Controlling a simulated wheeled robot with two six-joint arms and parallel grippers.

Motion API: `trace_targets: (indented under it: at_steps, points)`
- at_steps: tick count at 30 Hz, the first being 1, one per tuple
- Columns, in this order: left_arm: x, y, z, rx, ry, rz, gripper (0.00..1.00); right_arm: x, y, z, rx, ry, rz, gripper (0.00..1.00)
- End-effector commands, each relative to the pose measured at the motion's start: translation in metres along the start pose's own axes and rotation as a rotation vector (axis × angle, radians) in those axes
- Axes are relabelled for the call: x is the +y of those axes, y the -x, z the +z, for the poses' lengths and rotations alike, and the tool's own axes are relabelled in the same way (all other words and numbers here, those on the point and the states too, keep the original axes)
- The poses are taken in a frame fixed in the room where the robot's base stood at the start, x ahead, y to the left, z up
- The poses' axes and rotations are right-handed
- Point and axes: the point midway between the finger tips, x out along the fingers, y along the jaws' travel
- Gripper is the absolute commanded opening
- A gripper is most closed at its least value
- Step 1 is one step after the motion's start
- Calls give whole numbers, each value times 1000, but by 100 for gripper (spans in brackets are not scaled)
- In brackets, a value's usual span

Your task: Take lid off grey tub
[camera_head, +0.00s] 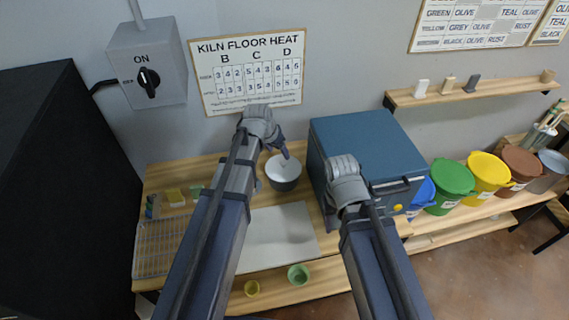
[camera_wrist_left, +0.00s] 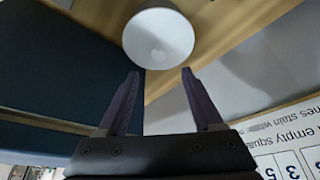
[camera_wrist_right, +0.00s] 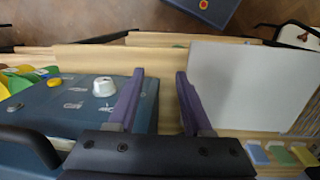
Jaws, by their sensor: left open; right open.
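A pale board (camera_head: 275,235) lies in front. A wire rack (camera_head: 157,250) is at left; coloured buckets (camera_head: 452,180) line the right.

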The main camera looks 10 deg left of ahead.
Motion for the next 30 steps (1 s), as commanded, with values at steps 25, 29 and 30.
trace_targets:
  at_steps: [25, 29, 30]
  points:
    - [0, -56, 3, -1, 0, 0, 67, -5, -52, -3, 0, -2, 0, 50]
    - [0, -72, 3, -1, 0, 0, 67, -6, -68, -4, 0, -2, 0, 50]
    - [0, -76, 3, -1, 0, 0, 67, -7, -71, -4, 0, -2, 0, 50]
